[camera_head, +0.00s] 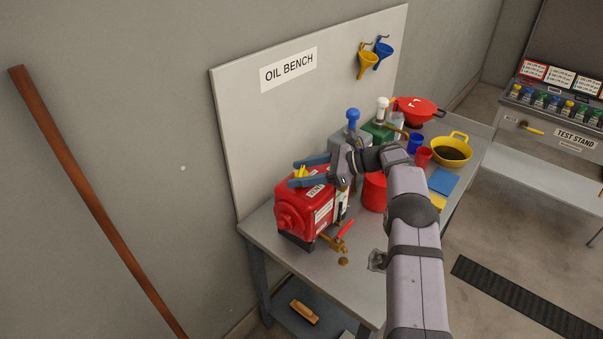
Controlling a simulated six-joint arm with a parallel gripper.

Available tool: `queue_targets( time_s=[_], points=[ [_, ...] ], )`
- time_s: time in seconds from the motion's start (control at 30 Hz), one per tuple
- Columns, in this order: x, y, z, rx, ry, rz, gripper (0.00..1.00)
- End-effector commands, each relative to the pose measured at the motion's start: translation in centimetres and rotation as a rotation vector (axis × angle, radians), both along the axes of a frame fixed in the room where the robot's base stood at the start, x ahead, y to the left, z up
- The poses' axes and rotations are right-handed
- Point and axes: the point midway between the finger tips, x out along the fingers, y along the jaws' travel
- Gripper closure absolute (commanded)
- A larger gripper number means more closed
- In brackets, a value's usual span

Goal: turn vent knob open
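A red oil drum (291,222) lies on its side at the left end of the bench. A white label with partly hidden lettering, seemingly VENT (316,191), is on its top. A small yellow vent knob (301,171) shows above the drum. My gripper (295,173) is open above the drum's top, its two blue fingers pointing left. The knob appears between the fingers, with a gap visible; whether either finger touches it I cannot tell. My wrist hides part of the drum's right side.
A brass tap with a red lever (344,229) sticks out of the drum's front. A grey can with a blue-knobbed pump (352,119), a green can (379,132) and a red container (374,193) stand to the right. The oil bench panel (235,130) rises behind.

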Motion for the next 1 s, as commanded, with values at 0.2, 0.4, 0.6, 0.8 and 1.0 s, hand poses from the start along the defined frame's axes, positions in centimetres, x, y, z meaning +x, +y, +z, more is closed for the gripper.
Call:
queue_targets(
  time_s=[0.2,0.4,0.6,0.8,1.0],
  points=[
    [0.0,0.0,0.0,-0.001,-0.001,-0.001,0.36],
    [0.0,-0.4,0.1,-0.001,-0.001,-0.001,0.36],
    [-0.5,-2.2,0.6,-0.003,-0.003,-0.003,0.36],
    [-1.3,-4.7,1.7,-0.002,-0.002,-0.003,0.36],
    [-1.7,-6.2,2.5,-0.001,0.000,-0.002,0.36]
  ],
)
